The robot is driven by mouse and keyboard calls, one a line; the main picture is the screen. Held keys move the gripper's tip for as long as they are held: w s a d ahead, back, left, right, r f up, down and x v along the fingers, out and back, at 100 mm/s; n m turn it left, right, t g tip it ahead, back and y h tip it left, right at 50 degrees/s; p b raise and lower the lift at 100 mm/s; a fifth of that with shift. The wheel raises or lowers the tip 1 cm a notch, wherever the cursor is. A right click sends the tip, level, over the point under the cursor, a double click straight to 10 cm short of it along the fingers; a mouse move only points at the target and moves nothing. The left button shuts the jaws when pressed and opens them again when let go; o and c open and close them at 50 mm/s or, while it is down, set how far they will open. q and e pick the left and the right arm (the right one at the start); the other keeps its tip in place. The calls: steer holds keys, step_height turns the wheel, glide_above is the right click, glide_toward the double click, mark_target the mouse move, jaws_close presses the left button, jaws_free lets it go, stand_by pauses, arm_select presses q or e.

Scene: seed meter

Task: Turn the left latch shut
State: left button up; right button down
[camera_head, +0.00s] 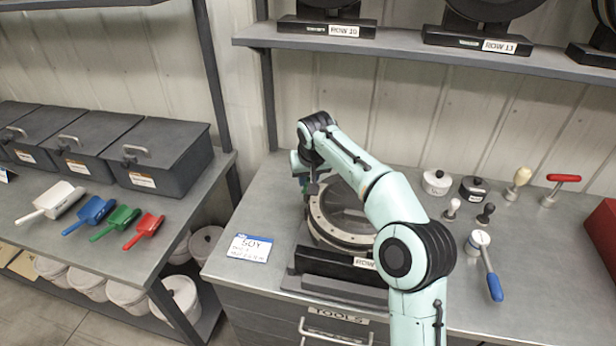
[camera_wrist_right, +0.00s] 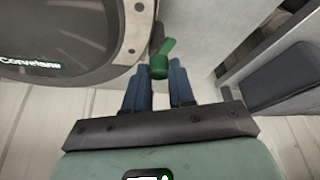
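The seed meter (camera_head: 318,222) is a round pale ring with a dark disc, standing on a black base on the bench. Its rim also shows in the right wrist view (camera_wrist_right: 125,50). The left latch (camera_wrist_right: 160,60) is a small green lever at the rim's edge. My right gripper (camera_head: 311,188) is at the meter's left side, pointing down. In the right wrist view its two blue-grey fingers (camera_wrist_right: 161,72) stand apart, with the latch in line with the gap at their tips. I cannot tell whether they touch it. My left gripper is not in view.
A SOY card (camera_head: 249,248) lies left of the meter. A shelf (camera_head: 400,42) runs above. A side table holds scoops (camera_head: 95,212) and dark bins (camera_head: 160,155).

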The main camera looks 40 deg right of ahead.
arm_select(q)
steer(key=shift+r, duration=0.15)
arm_select(e)
steer(key=n+y+p, duration=0.1)
steer(key=n+p, duration=0.1)
steer(key=n, duration=0.1)
steer(key=shift+d+r, duration=0.15)
steer(key=n+y+p, duration=0.1)
steer(key=n+p, duration=0.1)
steer(key=n, duration=0.2)
steer(key=n+y+p, duration=0.2)
steer(key=n+p, duration=0.1)
steer(key=n, duration=0.1)
steer(key=shift+w+d, duration=0.15)
steer(key=n+y, duration=0.1)
steer(key=n, duration=0.2)
steer(key=shift+g+p, duration=0.35)
steer(key=shift+g, duration=0.05)
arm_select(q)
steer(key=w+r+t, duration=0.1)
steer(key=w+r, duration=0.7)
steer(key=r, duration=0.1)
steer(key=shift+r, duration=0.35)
arm_select(e)
steer(key=shift+n+g+y, duration=0.5)
steer(key=shift+n+g, duration=0.1)
steer(key=shift+n, duration=1.3)
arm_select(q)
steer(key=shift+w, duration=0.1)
